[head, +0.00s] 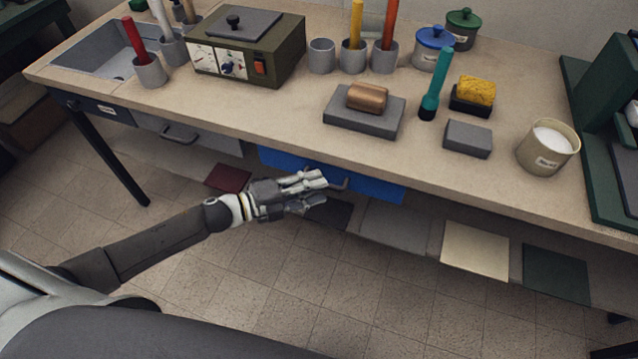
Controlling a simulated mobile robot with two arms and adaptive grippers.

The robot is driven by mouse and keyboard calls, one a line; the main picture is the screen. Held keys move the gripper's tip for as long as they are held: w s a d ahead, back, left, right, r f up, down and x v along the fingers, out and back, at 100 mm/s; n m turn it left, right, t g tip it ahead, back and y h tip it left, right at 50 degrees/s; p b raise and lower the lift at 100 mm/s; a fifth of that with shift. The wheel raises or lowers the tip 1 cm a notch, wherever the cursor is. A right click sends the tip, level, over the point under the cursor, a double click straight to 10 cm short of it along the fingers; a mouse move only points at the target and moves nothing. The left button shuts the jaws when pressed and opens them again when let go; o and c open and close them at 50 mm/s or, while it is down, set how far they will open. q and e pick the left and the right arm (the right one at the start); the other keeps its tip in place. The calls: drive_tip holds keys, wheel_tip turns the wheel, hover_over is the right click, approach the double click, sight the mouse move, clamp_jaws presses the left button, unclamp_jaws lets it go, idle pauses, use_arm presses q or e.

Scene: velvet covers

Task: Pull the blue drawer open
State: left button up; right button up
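The blue drawer (378,189) sits under the front edge of the workbench, and its front looks about flush with the bench. Its small dark handle (340,185) shows just right of my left fingertips. My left gripper (322,190) reaches in from the left, in front of the drawer, with its two fingers spread apart and pointing at the handle. Nothing shows between the fingers. I cannot tell whether the fingertips touch the handle. The gripper hides part of the drawer front. My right gripper is not in view.
A grey drawer (190,138) is left of the blue one. Coloured panels, including a cream one (475,250), lie low under the bench. The benchtop (270,115) holds a green device (247,50), a grey block (468,139) and a tin (548,148). The tiled floor in front is clear.

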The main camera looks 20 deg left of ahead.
use_arm(q)
drive_tip(key=shift+x, duration=0.9)
clamp_jaws()
